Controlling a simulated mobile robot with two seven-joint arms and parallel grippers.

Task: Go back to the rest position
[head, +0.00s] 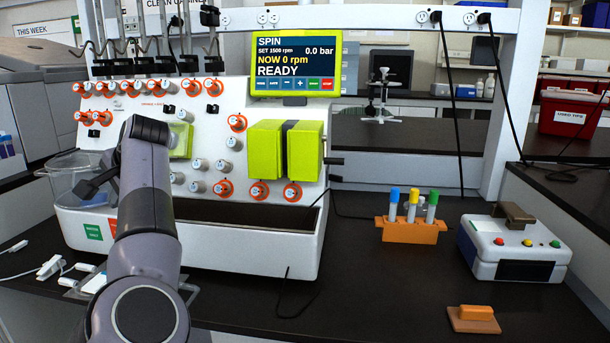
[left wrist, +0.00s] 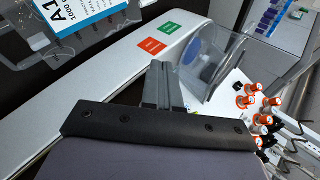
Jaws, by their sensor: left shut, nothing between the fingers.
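My left gripper (head: 88,188) is shut and empty. It is at the left end of the white cell processor (head: 240,255), in front of the clear plastic bin (head: 62,180). In the left wrist view, the closed fingers (left wrist: 159,82) point toward the processor's white rim, with the clear bin (left wrist: 212,65) just right of them. I cannot tell whether they touch anything. The processor's screen (head: 293,62) reads SPIN, NOW 0 rpm, 0.0 bar, READY. My right gripper is not in view.
An orange rack (head: 410,231) with three capped tubes, a white device (head: 512,250) with coloured buttons, and an orange block (head: 473,318) stand on the dark bench to the right. White connectors (head: 50,267) lie at the left.

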